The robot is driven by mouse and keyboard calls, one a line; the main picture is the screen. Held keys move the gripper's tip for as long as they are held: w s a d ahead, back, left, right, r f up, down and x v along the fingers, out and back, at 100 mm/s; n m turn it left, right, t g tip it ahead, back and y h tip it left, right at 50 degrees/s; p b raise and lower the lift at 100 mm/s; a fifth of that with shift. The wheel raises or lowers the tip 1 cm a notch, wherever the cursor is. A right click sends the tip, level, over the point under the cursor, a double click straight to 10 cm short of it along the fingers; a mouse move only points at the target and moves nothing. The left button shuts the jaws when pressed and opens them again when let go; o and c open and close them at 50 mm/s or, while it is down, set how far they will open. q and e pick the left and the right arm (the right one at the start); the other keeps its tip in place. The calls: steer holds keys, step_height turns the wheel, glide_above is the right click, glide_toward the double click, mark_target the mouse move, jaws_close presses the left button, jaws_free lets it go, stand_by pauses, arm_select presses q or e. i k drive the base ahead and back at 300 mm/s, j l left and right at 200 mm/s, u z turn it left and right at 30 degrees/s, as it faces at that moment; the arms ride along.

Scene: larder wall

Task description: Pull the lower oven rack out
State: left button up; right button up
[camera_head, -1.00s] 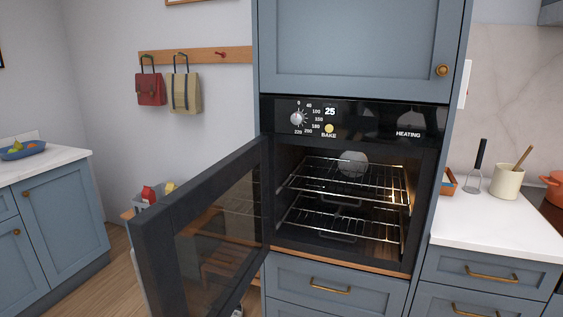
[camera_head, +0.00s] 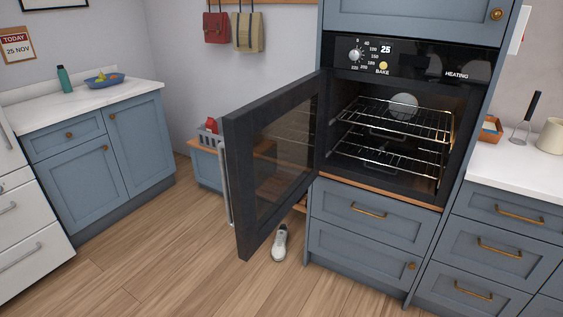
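The oven stands open in a blue wall cabinet in the head view. Its dark glass door (camera_head: 275,155) is swung out to the left on a side hinge, with a vertical handle (camera_head: 223,184) on its outer face. The lower rack (camera_head: 388,155) is a wire shelf inside the cavity, below the upper rack (camera_head: 397,120). Both racks look seated inside the oven. A loop-shaped part shows under each rack, partly hidden. Neither of my grippers is in view.
Drawers (camera_head: 367,211) lie under the oven. A white shoe (camera_head: 280,243) is on the floor below the door. Counter (camera_head: 520,176) is at the right. The wooden floor in front is clear.

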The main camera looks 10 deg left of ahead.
mark_target(440, 165)
steer(key=k+j+z, duration=0.1)
steer(key=z, duration=1)
steer(key=i+j, duration=0.1)
steer(key=j, duration=2.05)
steer(key=i+j, duration=0.15)
steer(key=j, duration=0.9)
steer(key=j+z, duration=0.15)
steer(key=z, duration=0.15)
steer(key=i+l, duration=0.1)
steer(key=l, duration=0.85)
steer(key=i+l, duration=0.1)
steer(key=l, duration=0.25)
steer(key=i+l+u, duration=0.1)
steer(key=l, duration=0.25)
steer(key=i+l, duration=0.15)
steer(key=l, duration=0.15)
